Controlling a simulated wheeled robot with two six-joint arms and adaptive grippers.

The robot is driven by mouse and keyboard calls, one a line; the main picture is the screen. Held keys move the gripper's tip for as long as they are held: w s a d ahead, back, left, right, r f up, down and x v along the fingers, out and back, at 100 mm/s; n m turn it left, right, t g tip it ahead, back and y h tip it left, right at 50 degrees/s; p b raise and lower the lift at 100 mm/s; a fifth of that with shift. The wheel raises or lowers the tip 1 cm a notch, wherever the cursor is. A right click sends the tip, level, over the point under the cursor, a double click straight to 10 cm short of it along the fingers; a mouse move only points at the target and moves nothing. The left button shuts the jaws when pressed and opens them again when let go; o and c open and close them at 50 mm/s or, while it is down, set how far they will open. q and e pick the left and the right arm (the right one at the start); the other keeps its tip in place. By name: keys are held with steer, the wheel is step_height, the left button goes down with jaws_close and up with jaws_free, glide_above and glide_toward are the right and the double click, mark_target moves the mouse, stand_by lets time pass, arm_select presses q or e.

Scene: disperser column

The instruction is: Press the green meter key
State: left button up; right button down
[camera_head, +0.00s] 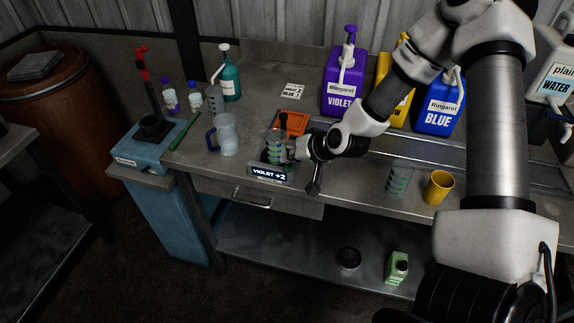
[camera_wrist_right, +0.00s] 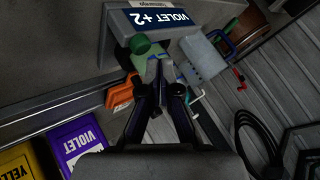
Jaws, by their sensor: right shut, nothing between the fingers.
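The meter's display reads "VIOLET +2" at the bench's front edge in the head view (camera_head: 269,174), and it also shows in the right wrist view (camera_wrist_right: 160,18). A round green piece, which looks like the green key (camera_wrist_right: 140,43), shows just beside the display in the wrist view. My right gripper (camera_head: 293,149) is shut and empty, right beside the meter. In the wrist view its fingertips (camera_wrist_right: 158,70) point towards the green key, with a visible gap in the picture; I cannot tell the depth. A clear cup with green marks (camera_head: 276,152) stands behind the display. My left gripper is out of view.
An orange piece (camera_head: 296,123) lies behind the meter. A clear jug (camera_head: 226,135) stands to its left. Violet (camera_head: 340,95) and blue (camera_head: 437,116) containers stand at the back. A yellow cup (camera_head: 438,188) is at the right. The bench front between meter and yellow cup has some free room.

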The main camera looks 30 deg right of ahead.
mark_target(289, 168)
steer(key=shift+r+p, duration=2.35)
steer(key=shift+r, duration=0.3)
steer(key=shift+f, duration=0.1)
steer(key=shift+f, duration=0.15)
steer(key=s+a+f+n+g+h+b, duration=0.1)
steer(key=s+a+f+g+b, duration=0.15)
steer(key=s+f, duration=0.5)
steer(key=s+a+f+n+g+b, duration=0.2)
steer(key=s+a+f+b, duration=0.15)
steer(key=f, duration=0.65)
steer(key=s+a+f+n+g+b, duration=0.1)
steer(key=s+f+g, duration=0.1)
steer(key=s+f, duration=0.3)
steer(key=s+a+f+n+g+h+b, duration=0.1)
steer(key=s+f, duration=0.4)
steer(key=s, duration=0.6)
steer(key=shift+s+a+f+g+h, duration=0.3)
steer(key=shift+s+a+g, duration=0.1)
steer(key=shift+g, duration=0.25)
